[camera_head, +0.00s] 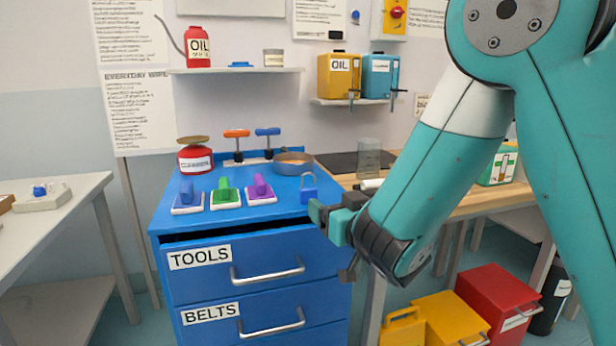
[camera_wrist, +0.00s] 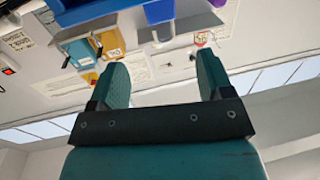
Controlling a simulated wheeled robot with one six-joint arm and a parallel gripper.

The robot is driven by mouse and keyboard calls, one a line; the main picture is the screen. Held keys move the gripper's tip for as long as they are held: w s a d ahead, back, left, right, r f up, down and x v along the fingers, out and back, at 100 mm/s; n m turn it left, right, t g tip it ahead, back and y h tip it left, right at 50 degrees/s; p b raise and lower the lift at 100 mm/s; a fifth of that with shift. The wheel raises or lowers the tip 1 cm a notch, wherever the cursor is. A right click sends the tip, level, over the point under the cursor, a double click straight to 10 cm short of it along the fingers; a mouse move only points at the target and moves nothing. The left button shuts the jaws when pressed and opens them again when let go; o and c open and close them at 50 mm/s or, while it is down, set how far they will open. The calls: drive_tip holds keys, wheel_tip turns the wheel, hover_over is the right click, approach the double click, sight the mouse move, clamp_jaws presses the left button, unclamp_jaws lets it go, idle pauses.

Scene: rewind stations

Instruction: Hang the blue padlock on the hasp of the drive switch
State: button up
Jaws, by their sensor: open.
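The blue padlock (camera_head: 308,195) stands upright with its grey shackle up, near the right edge of the blue cabinet's top. A blue block (camera_wrist: 158,11) at the top of the upside-down wrist view looks like its body. The drive switch seems to be the yellow box with a red knob (camera_head: 396,13), high on the wall; I cannot make out its hasp. My gripper (camera_head: 333,243) is open and empty beside the cabinet's right front corner, just right of and nearer than the padlock. Its two spread fingers also show in the wrist view (camera_wrist: 162,78).
A pan (camera_head: 294,168) and purple (camera_head: 261,191), green (camera_head: 228,194) and blue (camera_head: 187,197) handled blocks share the blue cabinet top (camera_head: 283,213). Yellow (camera_head: 338,77) and blue (camera_head: 380,78) dispensers stand on a wall shelf. Yellow and red (camera_head: 497,300) bins stand below right.

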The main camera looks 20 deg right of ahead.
sight(308, 189)
drive_tip(key=w+p, duration=0.3)
drive_tip(key=w+a+r+p, duration=0.1)
drive_tip(key=w+p, duration=0.5)
drive_tip(key=p, duration=0.1)
drive_tip(key=shift+w+a+r, duration=0.15)
drive_tip(key=shift+a+r, duration=0.15)
drive_tip(key=shift+a, duration=0.1)
drive_tip(key=shift+w+f+p, duration=0.3)
drive_tip(key=shift+w+p, duration=0.15)
drive_tip(key=shift+w, duration=0.05)
drive_tip(key=shift+a, duration=0.1)
drive_tip(key=c, duration=1)
